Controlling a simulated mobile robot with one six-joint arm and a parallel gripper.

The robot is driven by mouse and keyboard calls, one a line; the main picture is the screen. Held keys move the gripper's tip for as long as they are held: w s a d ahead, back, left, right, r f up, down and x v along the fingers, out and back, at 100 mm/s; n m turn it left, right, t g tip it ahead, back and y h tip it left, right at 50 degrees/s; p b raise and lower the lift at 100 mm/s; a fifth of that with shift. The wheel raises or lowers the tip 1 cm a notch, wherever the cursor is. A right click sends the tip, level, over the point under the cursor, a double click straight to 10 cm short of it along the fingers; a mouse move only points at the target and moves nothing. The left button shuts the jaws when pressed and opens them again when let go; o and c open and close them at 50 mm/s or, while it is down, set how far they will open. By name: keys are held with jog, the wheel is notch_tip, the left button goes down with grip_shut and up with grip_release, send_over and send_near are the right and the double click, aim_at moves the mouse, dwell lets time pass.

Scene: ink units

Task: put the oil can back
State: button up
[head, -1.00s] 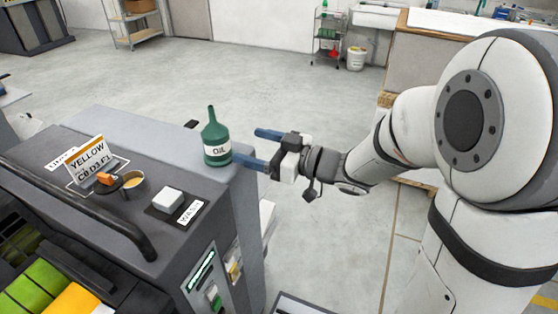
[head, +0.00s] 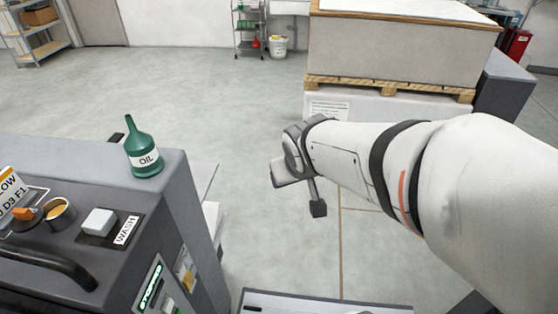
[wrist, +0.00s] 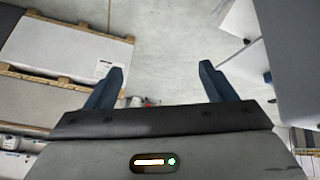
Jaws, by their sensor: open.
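The green oil can (head: 143,150), with a narrow spout and a white OIL label, stands upright on the grey machine top (head: 175,170) near its far right corner, at the left in the head view. In the wrist view my gripper (wrist: 162,82) shows two blue fingers wide apart with nothing between them but floor. In the head view my arm's end is to the right of the can and clear of it, and the fingers are hidden there. The can is not identifiable in the wrist view.
A pallet stack (head: 400,55) stands behind my arm. A shelf cart (head: 250,30) and white bucket (head: 279,46) are at the back. Open floor lies between.

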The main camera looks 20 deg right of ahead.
jog(key=s+a+f+g+y, duration=0.1)
jog(key=s+g, duration=0.3)
jog(key=s, duration=0.5)
jog(key=shift+s+a+m, duration=0.2)
jog(key=shift+a+m, duration=0.15)
jog(key=shift+m, duration=0.05)
